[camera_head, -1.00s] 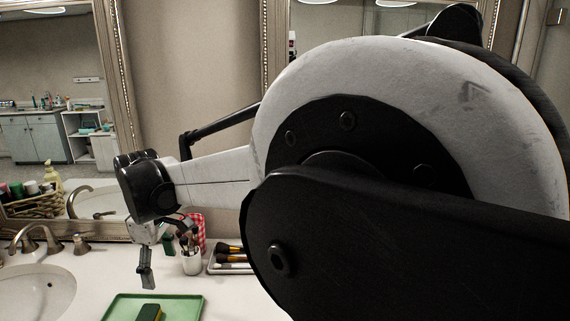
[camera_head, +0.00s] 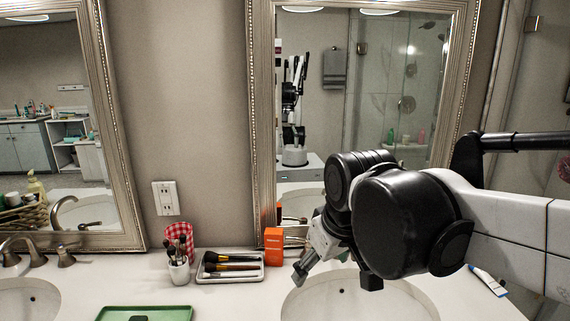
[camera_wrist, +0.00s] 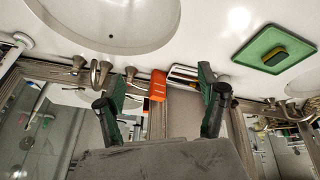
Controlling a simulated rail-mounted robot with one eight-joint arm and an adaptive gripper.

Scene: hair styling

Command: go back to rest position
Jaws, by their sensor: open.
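My gripper (camera_head: 338,279) hangs over the right sink in the head view, at the end of my arm, which comes in from the right. In the wrist view my gripper (camera_wrist: 161,98) shows its two dark green fingers spread well apart. Nothing is between them, so it is open and empty. It is above the counter and touches nothing that I can see.
The right sink (camera_head: 300,306) lies below my gripper. An orange box (camera_head: 273,246), a brush tray (camera_head: 230,276) and a cup of brushes (camera_head: 179,270) stand left of it. A green tray (camera_head: 180,313) is at the front left. A white tube (camera_head: 488,281) lies at right.

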